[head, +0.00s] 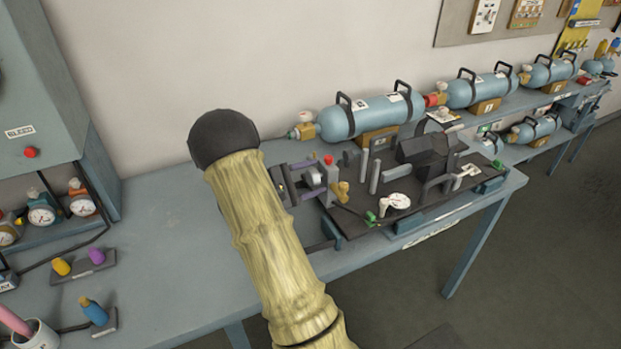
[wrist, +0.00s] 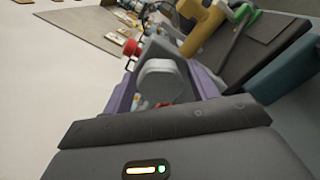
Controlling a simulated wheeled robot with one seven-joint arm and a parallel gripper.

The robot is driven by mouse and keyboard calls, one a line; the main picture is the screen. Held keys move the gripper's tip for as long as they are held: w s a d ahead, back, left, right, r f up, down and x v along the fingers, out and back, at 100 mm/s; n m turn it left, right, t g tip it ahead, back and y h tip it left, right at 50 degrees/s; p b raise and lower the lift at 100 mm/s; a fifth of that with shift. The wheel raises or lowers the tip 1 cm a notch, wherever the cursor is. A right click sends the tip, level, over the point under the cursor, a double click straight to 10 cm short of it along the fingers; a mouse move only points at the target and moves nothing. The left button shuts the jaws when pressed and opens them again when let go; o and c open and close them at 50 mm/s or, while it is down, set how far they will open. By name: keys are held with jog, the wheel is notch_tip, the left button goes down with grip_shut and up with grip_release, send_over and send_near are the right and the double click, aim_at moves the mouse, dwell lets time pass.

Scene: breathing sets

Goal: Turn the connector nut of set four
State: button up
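My gripper (wrist: 162,90) has two purple fingers spread on either side of a pale grey rounded part, which looks like a connector nut (wrist: 160,72). A gap shows on the left of this part; contact on the right I cannot tell. In the head view my gripper (head: 309,182) is at the left end of a breathing set on a dark backplate (head: 405,218) lying on the bench. A red knob (head: 328,160) stands just above the fingers, and it also shows in the wrist view (wrist: 131,48). No set number is readable.
Right of the fingers are a yellow fitting (head: 341,191) and a white gauge (head: 395,201). A blue cylinder (head: 365,115) lies behind on the bench (head: 175,235), with more cylinders to the right. A grey cabinet (head: 45,90) stands left. The bench's left middle is clear.

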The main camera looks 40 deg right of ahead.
jog(key=c, duration=0.7)
